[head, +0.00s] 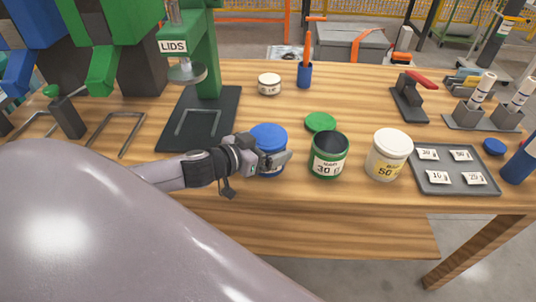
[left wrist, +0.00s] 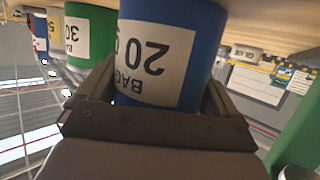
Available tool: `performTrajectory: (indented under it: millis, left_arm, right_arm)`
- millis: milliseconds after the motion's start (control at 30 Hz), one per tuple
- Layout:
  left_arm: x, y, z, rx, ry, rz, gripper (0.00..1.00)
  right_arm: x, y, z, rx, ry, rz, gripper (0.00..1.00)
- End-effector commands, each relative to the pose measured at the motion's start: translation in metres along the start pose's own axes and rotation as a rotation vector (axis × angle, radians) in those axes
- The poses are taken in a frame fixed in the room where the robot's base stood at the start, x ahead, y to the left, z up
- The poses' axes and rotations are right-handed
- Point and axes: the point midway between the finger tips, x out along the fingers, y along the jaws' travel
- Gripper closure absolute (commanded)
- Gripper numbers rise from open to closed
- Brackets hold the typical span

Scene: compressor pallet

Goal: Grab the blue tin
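The blue tin (head: 270,137) stands upright on the wooden table, left of the green tin. My left gripper (head: 276,160) is at its near side, with a finger across its front. In the left wrist view the tin (left wrist: 195,60), labelled 20, appears upside down between the two fingers (left wrist: 160,85). The fingers lie close along both sides of the tin; whether they press on it I cannot tell. Part of the tin's label is hidden by the gripper. My right gripper is not in view.
An open green tin (head: 329,155) marked 30 stands close right, its green lid (head: 320,122) behind it. A white tin (head: 389,155) and grey card tray (head: 455,182) are further right. The green LIDS press (head: 207,50) stands behind left. A small white tin (head: 269,84) is at the back.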

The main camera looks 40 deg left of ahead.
Motion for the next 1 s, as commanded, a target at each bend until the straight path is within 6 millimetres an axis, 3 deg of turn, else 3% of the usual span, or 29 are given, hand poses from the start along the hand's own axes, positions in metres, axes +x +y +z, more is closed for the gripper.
performTrajectory:
  millis: [367,567,767,1000]
  left_arm:
    - [-0.001,0.000,-0.003,0.001,0.002,0.000,0.39]
    - [-0.006,-0.001,-0.020,0.004,0.004,0.000,0.39]
    - [-0.019,0.000,-0.062,0.005,0.006,0.002,0.39]
    - [-0.040,0.000,-0.130,0.006,0.006,0.000,0.39]
  right_arm:
    - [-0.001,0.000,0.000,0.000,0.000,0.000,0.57]
    - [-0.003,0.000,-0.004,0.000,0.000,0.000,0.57]
    - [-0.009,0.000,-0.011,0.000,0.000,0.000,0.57]
    - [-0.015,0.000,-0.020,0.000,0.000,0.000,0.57]
